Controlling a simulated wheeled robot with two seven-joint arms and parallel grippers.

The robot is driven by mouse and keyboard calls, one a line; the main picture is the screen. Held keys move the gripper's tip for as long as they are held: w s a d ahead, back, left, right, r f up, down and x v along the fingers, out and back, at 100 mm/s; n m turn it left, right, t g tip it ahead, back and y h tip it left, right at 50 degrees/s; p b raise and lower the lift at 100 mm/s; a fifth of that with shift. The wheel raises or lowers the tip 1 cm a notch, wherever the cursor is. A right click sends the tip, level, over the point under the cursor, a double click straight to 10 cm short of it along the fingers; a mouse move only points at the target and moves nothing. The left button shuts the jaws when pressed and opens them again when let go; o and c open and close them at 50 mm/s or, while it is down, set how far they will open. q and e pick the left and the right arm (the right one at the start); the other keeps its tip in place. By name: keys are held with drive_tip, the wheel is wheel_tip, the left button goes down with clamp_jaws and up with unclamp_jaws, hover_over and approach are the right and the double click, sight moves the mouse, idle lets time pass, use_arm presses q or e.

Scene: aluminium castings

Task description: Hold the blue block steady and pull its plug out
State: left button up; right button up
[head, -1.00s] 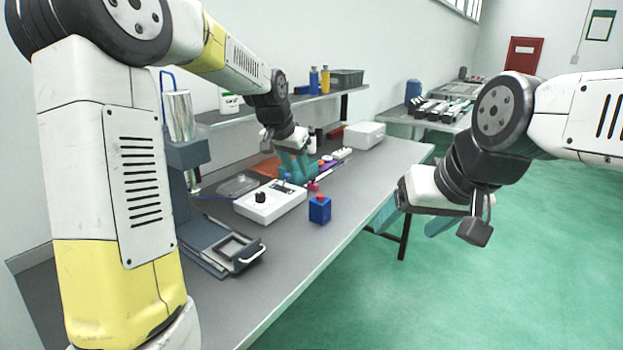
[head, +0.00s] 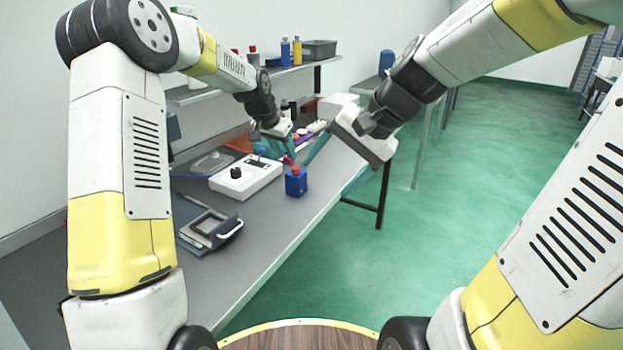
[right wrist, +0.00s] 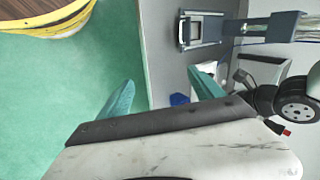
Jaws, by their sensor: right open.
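The blue block (head: 296,184) stands upright on the grey bench, right of a white control box. Its red plug (head: 295,170) sits in its top. The block also shows partly in the right wrist view (right wrist: 179,99), beside a finger. My left gripper (head: 274,150) is over the bench behind the block, apart from it; I cannot tell how far its teal fingers are apart. My right gripper (head: 336,162) is open and empty, to the right of the block near the bench's front edge, apart from it. Its spread fingers also show in the right wrist view (right wrist: 160,92).
The white control box (head: 246,178) with a black knob lies left of the block. A dark fixture with a handle (head: 211,232) lies nearer on the bench (head: 262,222). Behind is a shelf with bottles and a grey bin (head: 319,50). Bench surface in front of the block is clear.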

drive_tip(key=w+a+f+m+y, duration=0.3)
drive_tip(key=w+m, duration=0.1)
drive_tip(key=w, duration=0.4)
drive_tip(key=m+t+y, duration=0.3)
drive_tip(key=m+t, duration=0.1)
drive_tip(key=m, duration=1.1)
approach(303, 185)
drive_tip(key=x, duration=0.5)
drive_tip(key=shift+s+a, duration=0.1)
drive_tip(key=shift+w+f+m+t, duration=0.2)
drive_tip(key=shift+m+t, duration=0.1)
drive_tip(key=shift+m, duration=0.1)
drive_tip(key=x, duration=0.7)
drive_tip(key=shift+w+a, duration=0.15)
drive_tip(key=shift+a, duration=0.1)
